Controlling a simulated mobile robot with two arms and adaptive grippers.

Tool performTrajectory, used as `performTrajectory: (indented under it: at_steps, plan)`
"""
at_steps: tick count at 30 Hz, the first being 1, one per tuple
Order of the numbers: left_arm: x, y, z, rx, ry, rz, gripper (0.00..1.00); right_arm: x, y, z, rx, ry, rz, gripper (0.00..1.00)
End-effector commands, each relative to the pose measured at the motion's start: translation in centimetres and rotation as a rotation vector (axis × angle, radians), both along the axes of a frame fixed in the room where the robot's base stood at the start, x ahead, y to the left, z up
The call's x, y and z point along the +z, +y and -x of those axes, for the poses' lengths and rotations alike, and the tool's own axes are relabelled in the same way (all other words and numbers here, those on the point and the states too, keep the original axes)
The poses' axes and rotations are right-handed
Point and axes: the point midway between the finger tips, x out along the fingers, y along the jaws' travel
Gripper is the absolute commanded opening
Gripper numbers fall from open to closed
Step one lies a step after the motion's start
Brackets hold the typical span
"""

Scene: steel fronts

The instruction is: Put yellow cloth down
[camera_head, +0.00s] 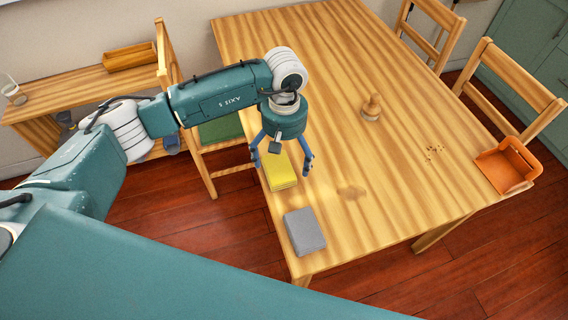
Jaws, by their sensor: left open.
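The yellow cloth (283,177) lies flat on the wooden table (330,60) near its left edge. My left gripper (280,164) hangs over the cloth, pointing down, with its blue fingers spread apart. It is open, and nothing shows between the fingers. Part of the cloth is hidden behind the gripper. Whether a finger touches the cloth cannot be told. My right gripper is not in view.
A grey cloth or block (304,231) lies near the table's front corner. A wooden object (371,108) stands mid-table. Crumbs (434,152) and an orange dustpan (506,166) are at the right. Chairs stand at both sides. The table's middle is mostly clear.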

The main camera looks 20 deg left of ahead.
Motion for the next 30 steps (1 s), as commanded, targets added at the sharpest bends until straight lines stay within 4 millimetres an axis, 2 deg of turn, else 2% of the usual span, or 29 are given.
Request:
performTrajectory:
  at_steps: [6, 12, 17, 30]
  plan:
    - [4.6, 0.0, -0.1, -0.002, -0.004, -0.001, 1.00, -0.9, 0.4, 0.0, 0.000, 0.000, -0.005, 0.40]
    - [7.0, 0.0, 0.0, -0.001, -0.001, -0.001, 1.00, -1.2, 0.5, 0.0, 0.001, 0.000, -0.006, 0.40]
    - [7.6, 0.0, 0.0, 0.000, 0.001, -0.001, 1.00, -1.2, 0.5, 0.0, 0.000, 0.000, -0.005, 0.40]
    - [7.5, -0.1, 0.0, -0.001, 0.001, 0.001, 1.00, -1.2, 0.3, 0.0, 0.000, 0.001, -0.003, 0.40]
